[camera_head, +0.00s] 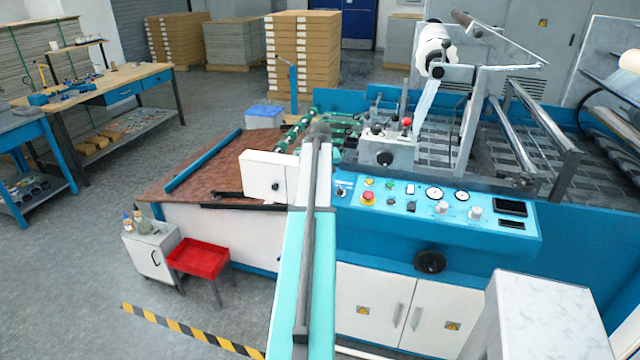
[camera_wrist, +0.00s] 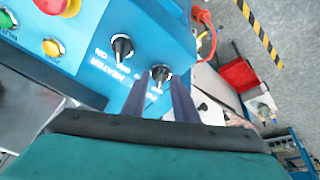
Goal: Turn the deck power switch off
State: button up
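In the wrist view a small black rotary switch (camera_wrist: 160,73) sits near the corner of the blue control panel (camera_wrist: 92,60). Its label is mostly hidden by my gripper. My gripper (camera_wrist: 159,87) is open, with its two dark fingers on either side of this switch; I cannot tell whether they touch it. A second black rotary switch (camera_wrist: 122,46), labelled HEATER, is beside it. In the head view the panel (camera_head: 415,222) shows a small switch (camera_head: 342,190) at its left end, just right of my arm. My fingers are hidden there.
A red emergency stop (camera_head: 368,198) and several buttons, gauges and knobs are on the panel. The white box (camera_head: 263,176) stands left of my arm. A red tray (camera_head: 199,257) and small cabinet (camera_head: 152,250) are lower left. The grey floor (camera_head: 80,290) there is mostly free.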

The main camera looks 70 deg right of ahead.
jog(key=b+v, duration=0.3)
jog(key=v, duration=1)
jog(key=shift+a+r, duration=0.15)
jog(key=shift+r, duration=0.05)
jog(key=shift+s, duration=0.1)
dwell(0.4)
